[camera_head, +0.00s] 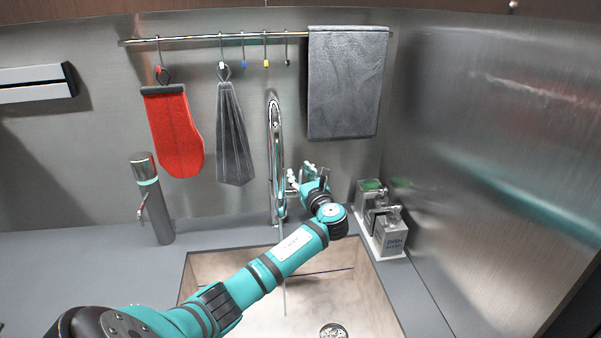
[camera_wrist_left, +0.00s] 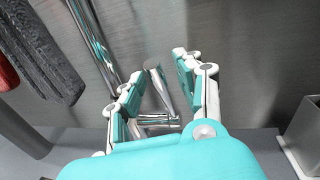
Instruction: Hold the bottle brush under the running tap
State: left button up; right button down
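The chrome tap (camera_head: 275,150) stands at the back edge of the sink (camera_head: 340,290). A thin pale vertical streak below its spout looks like running water (camera_head: 285,295). My left gripper (camera_head: 300,173) is beside the tap, on its right. In the left wrist view the left gripper (camera_wrist_left: 158,68) is open, with the tap's lever (camera_wrist_left: 160,88) in the gap between its fingers; I cannot tell whether they touch it. The tap's column (camera_wrist_left: 93,40) is left of the fingers. No bottle brush is visible, and my right gripper is out of view.
A soap caddy (camera_head: 388,252) stands right of the sink, by the steel side wall (camera_head: 490,160). A metal dispenser (camera_head: 152,200) stands on the left. A red mitt (camera_head: 174,130), a grey folded cloth (camera_head: 233,135) and a grey towel (camera_head: 346,85) hang from the rail (camera_head: 190,38).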

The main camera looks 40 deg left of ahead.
pick_arm(q)
jog(key=shift+a, duration=0.15)
jog(key=shift+c, duration=0.2)
grip_shut()
